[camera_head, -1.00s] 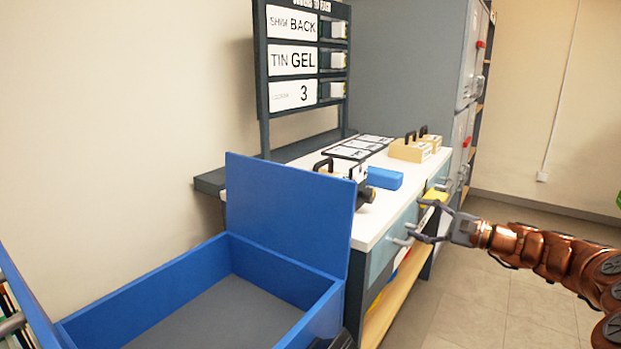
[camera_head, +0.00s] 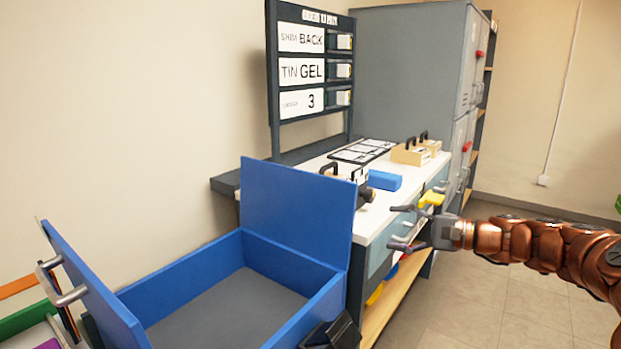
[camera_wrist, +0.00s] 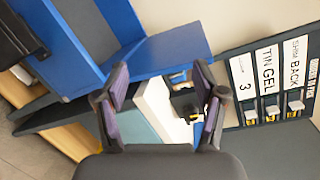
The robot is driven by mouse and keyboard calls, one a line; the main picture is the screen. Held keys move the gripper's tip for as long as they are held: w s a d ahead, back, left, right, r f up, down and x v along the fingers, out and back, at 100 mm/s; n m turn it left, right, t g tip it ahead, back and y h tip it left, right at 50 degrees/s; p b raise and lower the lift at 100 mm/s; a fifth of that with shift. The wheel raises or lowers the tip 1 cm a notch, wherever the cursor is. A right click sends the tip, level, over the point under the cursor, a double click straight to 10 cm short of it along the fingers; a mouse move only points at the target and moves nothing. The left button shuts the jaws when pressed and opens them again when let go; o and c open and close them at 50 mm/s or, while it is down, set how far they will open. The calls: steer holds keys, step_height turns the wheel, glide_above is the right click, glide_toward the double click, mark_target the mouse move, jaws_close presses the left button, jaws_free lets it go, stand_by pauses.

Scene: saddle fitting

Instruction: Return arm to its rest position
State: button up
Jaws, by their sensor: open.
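My gripper (camera_head: 408,228) is at the right of the head view, at the end of my copper-coloured arm stretched out from the right edge. Its fingers are spread and point left toward the front of the white-topped bench (camera_head: 372,228). Nothing is between them. In the wrist view, the two fingers (camera_wrist: 160,105) also stand apart and empty, with the bench front and top showing between them. I cannot tell the exact gap between fingertips and bench.
A blue open box (camera_head: 235,262) stands at the front left, its raised panel beside the bench. The bench holds a blue block (camera_head: 385,180) and wooden handled blocks (camera_head: 411,155). A label board (camera_head: 309,70) and grey lockers (camera_head: 415,75) stand behind. Floor (camera_head: 480,290) at right is clear.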

steer(key=s+a+r+n+g+h+p, duration=0.35)
steer(key=s+a+p, duration=0.35)
steer(key=s, duration=0.4)
steer(key=s+a+r+n+g+h+p, duration=0.2)
steer(key=s+a+r+n+g+p, duration=0.35)
steer(key=s, duration=0.55)
steer(key=s+d+h+p, duration=0.4)
steer(key=s+d+p, duration=0.1)
steer(key=s, duration=0.5)
steer(key=s+d+r+n+h+p, duration=0.1)
steer(key=s+d+h+p, duration=0.4)
steer(key=s+p, duration=0.3)
steer(key=s+d, duration=0.1)
steer(key=s, duration=0.1)
steer(key=shift+s+d, duration=0.3)
steer(key=shift+s, duration=0.05)
steer(key=shift+r+h, duration=0.1)
steer(key=shift+h, duration=0.15)
